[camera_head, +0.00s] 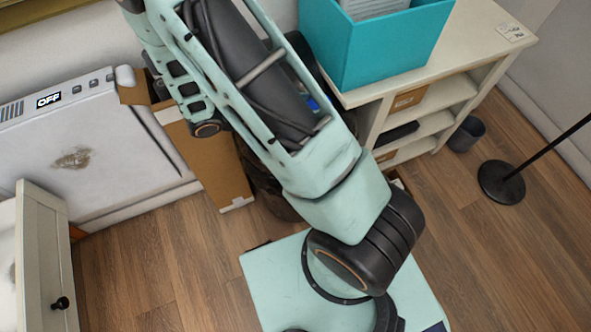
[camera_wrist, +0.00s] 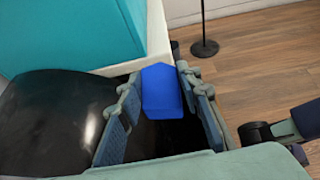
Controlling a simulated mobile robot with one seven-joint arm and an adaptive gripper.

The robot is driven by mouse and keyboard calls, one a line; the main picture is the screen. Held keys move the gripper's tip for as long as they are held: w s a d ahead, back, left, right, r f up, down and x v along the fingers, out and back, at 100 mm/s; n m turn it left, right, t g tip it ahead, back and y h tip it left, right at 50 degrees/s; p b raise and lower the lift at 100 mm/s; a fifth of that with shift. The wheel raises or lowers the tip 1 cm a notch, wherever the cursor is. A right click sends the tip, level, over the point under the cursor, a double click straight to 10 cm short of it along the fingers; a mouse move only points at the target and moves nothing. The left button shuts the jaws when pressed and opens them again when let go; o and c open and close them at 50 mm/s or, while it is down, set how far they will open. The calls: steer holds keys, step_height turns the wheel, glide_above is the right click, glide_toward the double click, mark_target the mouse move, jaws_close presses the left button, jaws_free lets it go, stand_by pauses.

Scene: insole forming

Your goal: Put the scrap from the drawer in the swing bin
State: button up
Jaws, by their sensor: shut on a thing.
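My gripper (camera_wrist: 159,84) is shut on a blue piece (camera_wrist: 162,98), the scrap, which shows between its two fingers in the wrist view. A small bit of blue (camera_head: 313,104) shows past my arm in the head view. A glossy black rounded surface (camera_wrist: 50,110), which looks like the swing bin, lies below and left of the fingers. In the head view a dark round body (camera_head: 272,195) stands mostly hidden behind my arm. I cannot tell how its lid stands. A pale front with a black knob (camera_head: 45,270), perhaps the drawer, is at the lower left.
A teal box (camera_head: 375,50) stands on a white shelf unit (camera_head: 480,45) beside the bin; it is close to my gripper. A brown cardboard piece (camera_head: 215,165) leans by the wall. A black stand base (camera_head: 501,182) and a dark pot (camera_head: 466,134) stand right. Wooden floor is open between.

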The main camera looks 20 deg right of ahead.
steer(key=shift+f+b, duration=0.9)
steer(key=shift+f, duration=0.7)
steer(key=o, duration=0.8)
steer(key=shift+r, duration=0.1)
steer(key=v, duration=1.2)
